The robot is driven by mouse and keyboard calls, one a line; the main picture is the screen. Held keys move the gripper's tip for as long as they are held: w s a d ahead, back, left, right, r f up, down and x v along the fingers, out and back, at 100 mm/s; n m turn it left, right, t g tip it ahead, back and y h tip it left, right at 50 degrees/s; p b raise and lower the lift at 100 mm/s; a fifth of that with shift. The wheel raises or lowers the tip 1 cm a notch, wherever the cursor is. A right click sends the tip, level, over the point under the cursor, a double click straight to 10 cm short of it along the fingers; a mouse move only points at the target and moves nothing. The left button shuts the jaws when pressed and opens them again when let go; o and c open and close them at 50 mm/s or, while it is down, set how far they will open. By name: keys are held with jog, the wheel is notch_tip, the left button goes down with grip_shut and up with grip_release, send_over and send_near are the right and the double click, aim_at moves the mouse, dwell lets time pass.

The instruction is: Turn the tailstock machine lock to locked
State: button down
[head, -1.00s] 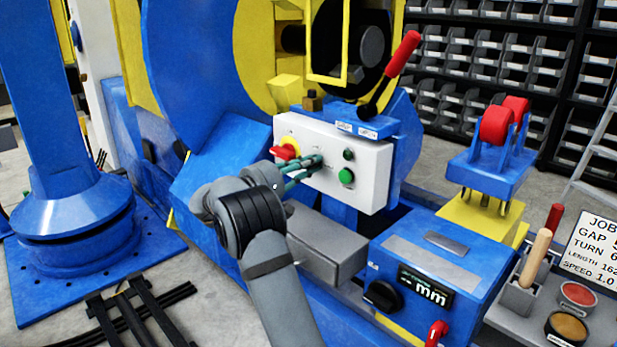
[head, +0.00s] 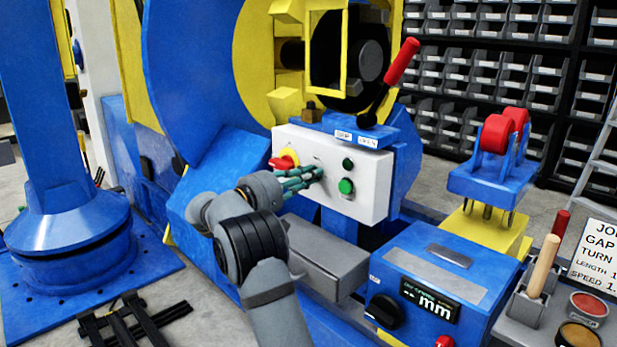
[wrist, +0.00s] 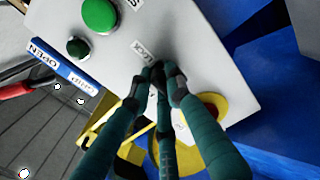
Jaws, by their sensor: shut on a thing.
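The white control panel (head: 365,190) of the tailstock faces me in the head view. In the wrist view my gripper's teal fingers (wrist: 160,78) come together on a small thing at the panel, just beside a label that reads LOCK (wrist: 142,50). The machine lock itself is hidden by the fingertips, so its setting cannot be told. The gripper is shut on it.
A large green button (head: 346,187) and a small dark green one (head: 348,164) sit right of the fingers. A red-handled lever (head: 402,62) rises above the panel. A grey box (head: 322,255) juts out below, and a blue console (head: 440,280) stands at lower right.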

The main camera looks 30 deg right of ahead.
jog(key=c, duration=1.6)
grip_release()
jog(key=shift+c, duration=0.2)
jog(key=shift+a, duration=0.1)
jog(key=v, duration=1.2)
jog(key=x, duration=1.2)
